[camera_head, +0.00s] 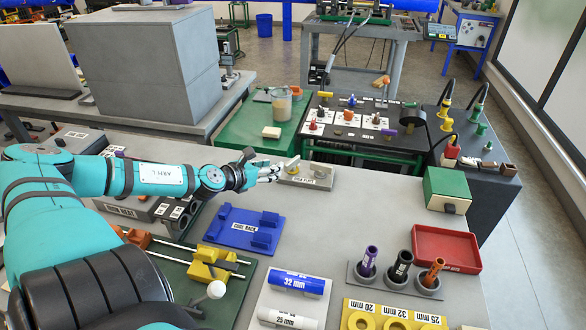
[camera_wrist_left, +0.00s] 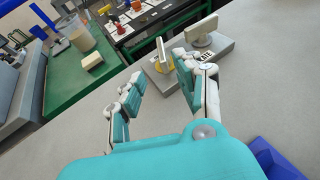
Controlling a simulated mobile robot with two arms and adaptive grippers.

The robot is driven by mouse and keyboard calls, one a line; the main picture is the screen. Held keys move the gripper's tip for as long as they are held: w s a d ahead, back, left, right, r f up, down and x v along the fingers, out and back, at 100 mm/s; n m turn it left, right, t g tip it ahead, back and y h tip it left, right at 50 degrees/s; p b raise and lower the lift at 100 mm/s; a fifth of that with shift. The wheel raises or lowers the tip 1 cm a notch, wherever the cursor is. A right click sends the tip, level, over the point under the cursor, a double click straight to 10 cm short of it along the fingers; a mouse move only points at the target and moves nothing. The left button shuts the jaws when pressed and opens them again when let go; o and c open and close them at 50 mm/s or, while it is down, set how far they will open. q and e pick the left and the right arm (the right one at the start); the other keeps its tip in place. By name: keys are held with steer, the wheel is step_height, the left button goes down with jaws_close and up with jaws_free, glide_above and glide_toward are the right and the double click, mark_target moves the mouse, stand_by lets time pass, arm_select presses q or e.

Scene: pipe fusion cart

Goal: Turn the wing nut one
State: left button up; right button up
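A grey block (camera_head: 318,183) with a label stands on the grey table near its far edge, and it also shows in the left wrist view (camera_wrist_left: 222,50). Two upright beige wings stand on it in the left wrist view: a wing nut with a yellow base (camera_wrist_left: 162,54) at the near left, and another wing nut (camera_wrist_left: 203,29) behind to the right. My left gripper (camera_head: 277,171) is just left of the block. In the left wrist view its fingers (camera_wrist_left: 160,75) are spread and empty, with the right finger close to the yellow-based wing nut; contact cannot be told. My right gripper is not in view.
A blue rack (camera_head: 243,229) lies in front of the block. A green-and-black bench (camera_head: 352,140) stands behind. The table between block and tray is clear.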

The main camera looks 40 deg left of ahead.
mark_target(291, 161)
arm_select(q)
steer(key=shift+w+a, duration=0.1)
steer(key=shift+w, duration=0.2)
steer(key=shift+w+b, duration=0.15)
steer(key=shift+b, duration=0.15)
steer(key=shift+w+f+b, duration=0.15)
steer(key=shift+w+b, duration=0.15)
steer(key=shift+w, duration=0.5)
steer(key=shift+w+a+f+p, duration=0.15)
steer(key=shift+w+p, duration=0.15)
steer(key=shift+p, duration=0.15)
steer(key=shift+w+f+p, duration=0.2)
steer(key=shift+w+p, duration=0.1)
steer(key=shift+w, duration=0.35)
steer(key=p+x, duration=0.1)
steer(key=x, duration=0.4)
steer(key=shift+d+f, duration=0.15)
steer(key=shift+d, duration=0.1)
steer(key=shift+w+f, duration=0.3)
steer(key=shift+w, duration=0.25)
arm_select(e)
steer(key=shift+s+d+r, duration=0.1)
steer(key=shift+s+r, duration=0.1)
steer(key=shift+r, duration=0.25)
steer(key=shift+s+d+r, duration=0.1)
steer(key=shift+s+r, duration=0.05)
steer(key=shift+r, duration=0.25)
arm_select(q)
steer(key=shift+c, duration=0.2)
